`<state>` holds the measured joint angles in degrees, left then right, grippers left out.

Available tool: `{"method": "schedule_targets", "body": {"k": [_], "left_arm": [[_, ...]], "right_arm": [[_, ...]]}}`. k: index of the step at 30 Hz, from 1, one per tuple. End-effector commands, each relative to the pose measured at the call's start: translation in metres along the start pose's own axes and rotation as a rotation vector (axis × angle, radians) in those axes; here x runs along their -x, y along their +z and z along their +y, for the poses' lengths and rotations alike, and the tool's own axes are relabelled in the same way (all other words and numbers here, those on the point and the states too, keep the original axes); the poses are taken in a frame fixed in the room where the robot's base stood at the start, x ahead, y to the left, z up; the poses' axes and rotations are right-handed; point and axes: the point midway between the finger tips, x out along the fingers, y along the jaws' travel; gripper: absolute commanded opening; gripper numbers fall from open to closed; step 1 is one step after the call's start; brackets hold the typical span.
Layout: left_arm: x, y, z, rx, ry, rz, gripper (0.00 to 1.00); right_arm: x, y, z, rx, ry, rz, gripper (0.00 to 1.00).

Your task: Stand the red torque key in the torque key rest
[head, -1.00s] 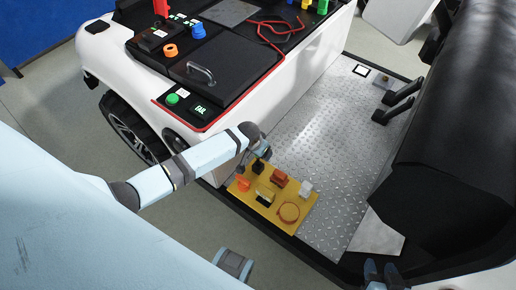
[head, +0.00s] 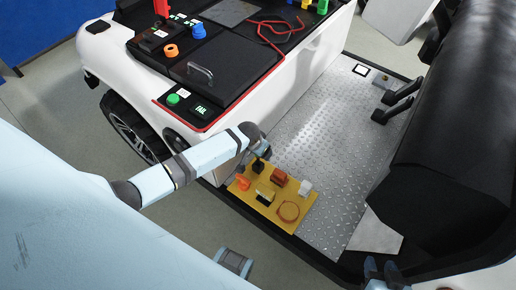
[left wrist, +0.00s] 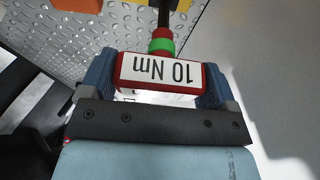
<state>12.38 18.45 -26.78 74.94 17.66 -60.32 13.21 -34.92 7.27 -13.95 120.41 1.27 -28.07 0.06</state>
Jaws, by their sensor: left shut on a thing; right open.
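My left gripper (left wrist: 157,78) is shut on the red torque key (left wrist: 160,71), whose white face reads "10 Nm" upside down in the left wrist view. A green ring and a dark shaft show beyond its red body; the shaft's far end runs out of the frame. In the head view my left wrist (head: 251,134) is just above the left end of the yellow board, beside the white vehicle body; the key cannot be made out there. A black block (head: 258,166) stands on the board near that gripper; I cannot tell whether it is the rest. My right gripper (head: 382,273) is open at the bottom right.
The white vehicle body (head: 290,95) rises behind; a black seat (head: 445,130) is at right.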

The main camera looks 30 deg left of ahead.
Motion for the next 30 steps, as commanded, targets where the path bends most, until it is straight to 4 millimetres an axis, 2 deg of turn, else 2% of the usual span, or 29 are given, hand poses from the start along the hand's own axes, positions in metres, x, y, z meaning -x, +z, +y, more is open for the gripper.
{"method": "schedule_targets", "body": {"k": [8, 30], "left_arm": [[-0.002, 0.0, 0.0, 0.0, 0.0, 0.0, 0.09], [-0.023, 0.007, 0.0, 0.0, 0.0, 0.001, 0.09]], "right_arm": [[-0.001, 0.001, 0.0, 0.0, 0.0, 0.0, 0.43], [-0.007, 0.011, 0.001, 0.0, 0.0, 0.0, 0.43]]}}
